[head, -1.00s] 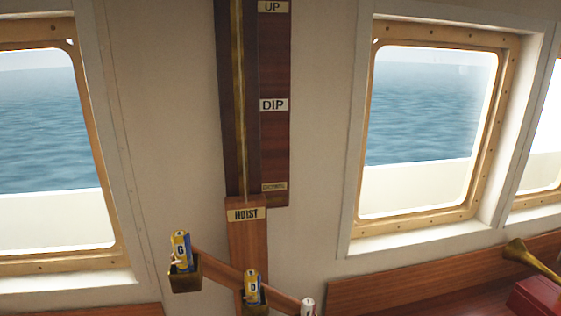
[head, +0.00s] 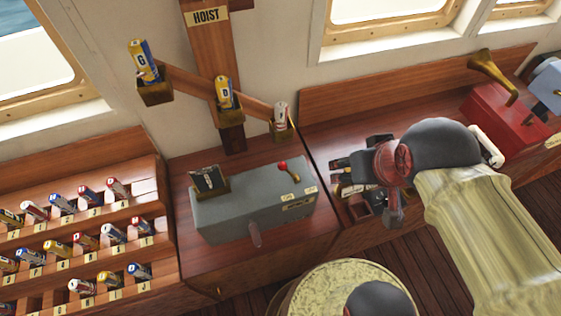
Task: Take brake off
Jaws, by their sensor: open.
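A grey winch-like box (head: 250,209) sits on the wooden counter in the middle of the head view. A small lever with a red knob (head: 284,166) stands on its top at the right, leaning up and left. I take it for the brake, but the small labels below it are too small to read. My gripper (head: 345,175) is open and empty, to the right of the box and apart from the lever. Its fingers point left.
A post marked HOIST (head: 207,15) carries several canisters on a slanted bar behind the box. A rack of labelled canisters (head: 75,240) stands at left. A red box with a brass horn (head: 500,115) is at right. Small items lie beneath my gripper.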

